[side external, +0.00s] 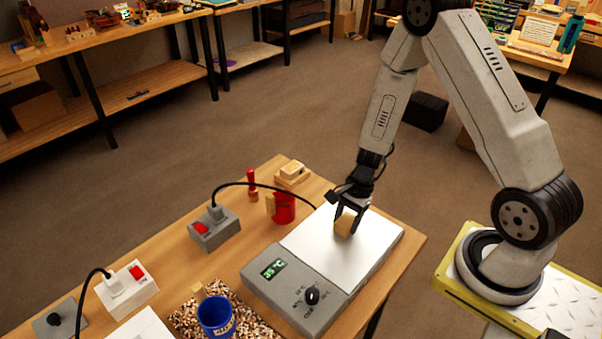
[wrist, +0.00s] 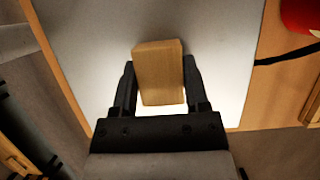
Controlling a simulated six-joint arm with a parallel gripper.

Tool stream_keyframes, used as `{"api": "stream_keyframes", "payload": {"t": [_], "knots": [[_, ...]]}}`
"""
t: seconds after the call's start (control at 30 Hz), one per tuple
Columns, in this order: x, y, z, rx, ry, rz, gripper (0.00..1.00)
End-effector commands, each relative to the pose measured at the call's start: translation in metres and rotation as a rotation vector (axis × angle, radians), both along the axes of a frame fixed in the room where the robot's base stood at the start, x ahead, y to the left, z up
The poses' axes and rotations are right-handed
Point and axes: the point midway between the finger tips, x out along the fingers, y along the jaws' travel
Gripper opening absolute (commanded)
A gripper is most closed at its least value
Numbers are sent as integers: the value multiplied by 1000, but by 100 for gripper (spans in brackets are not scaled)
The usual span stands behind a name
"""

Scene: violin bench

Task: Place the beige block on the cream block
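The beige block (side external: 344,225) is a small wooden block over the pale top of the hot plate (side external: 318,249). My gripper (side external: 350,218) points down with one finger on each side of it. In the wrist view the beige block (wrist: 159,75) fills the space between my fingers (wrist: 160,85), which look shut on it. I cannot tell whether it still touches the plate. A pale wooden block (side external: 292,173), which looks like the cream block, sits at the far corner of the bench behind the red mug.
A black cable (side external: 262,184) arches from a grey switch box (side external: 214,229) to the hot plate. A blue mug (side external: 216,317) stands in front on a speckled mat.

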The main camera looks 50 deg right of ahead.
Motion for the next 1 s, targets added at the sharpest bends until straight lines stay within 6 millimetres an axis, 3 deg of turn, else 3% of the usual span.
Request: {"api": "stream_keyframes", "payload": {"t": [0.03, 0.13, 0.17, 0.67, 1.0], "knots": [[0, 0, 0, 0, 0, 0, 36], [0, 0, 0, 0, 0, 0, 5], [0, 0, 0, 0, 0, 0, 0], [1, 0, 9, 0, -2, 0, 0], [1, 0, 43, 1, -4, 1, 0]]}}
